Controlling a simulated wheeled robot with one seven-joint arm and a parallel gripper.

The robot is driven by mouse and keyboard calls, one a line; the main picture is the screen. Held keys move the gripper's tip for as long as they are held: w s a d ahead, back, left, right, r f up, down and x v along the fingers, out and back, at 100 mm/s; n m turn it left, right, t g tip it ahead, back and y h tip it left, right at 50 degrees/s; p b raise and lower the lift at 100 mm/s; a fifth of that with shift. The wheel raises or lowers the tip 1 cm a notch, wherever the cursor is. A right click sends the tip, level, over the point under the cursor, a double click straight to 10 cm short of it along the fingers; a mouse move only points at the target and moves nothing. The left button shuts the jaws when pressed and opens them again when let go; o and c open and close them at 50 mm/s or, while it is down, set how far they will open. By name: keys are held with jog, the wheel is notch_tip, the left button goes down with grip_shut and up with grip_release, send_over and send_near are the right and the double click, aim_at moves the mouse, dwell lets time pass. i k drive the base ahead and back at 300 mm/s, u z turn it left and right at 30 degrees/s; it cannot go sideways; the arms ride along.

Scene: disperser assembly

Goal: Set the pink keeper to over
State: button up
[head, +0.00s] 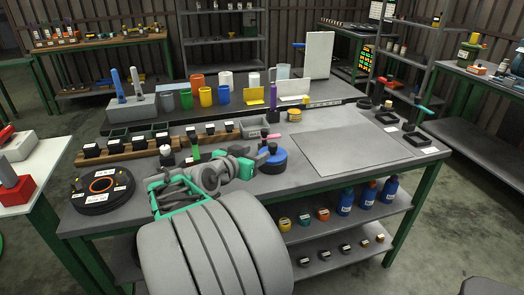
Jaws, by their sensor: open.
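A small pink piece (271,136), which looks like the pink keeper, sits above a blue and dark round unit (272,161) on the grey workbench (240,190). It is too small to tell its exact setting. My gripper (261,158) is at the end of my grey and teal arm, just left of the round unit. Its jaws are open, and I see nothing held between them. I cannot tell whether a finger touches the unit.
A black disc with an orange ring (103,187) lies at the bench's left end. A wooden rack (130,153) with several dark blocks stands behind my arm. A flat grey mat (356,148) leaves clear room to the right. Blue bottles (345,201) stand on the shelf below.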

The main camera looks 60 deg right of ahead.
aim_at(264, 136)
jog(key=z, duration=2.1)
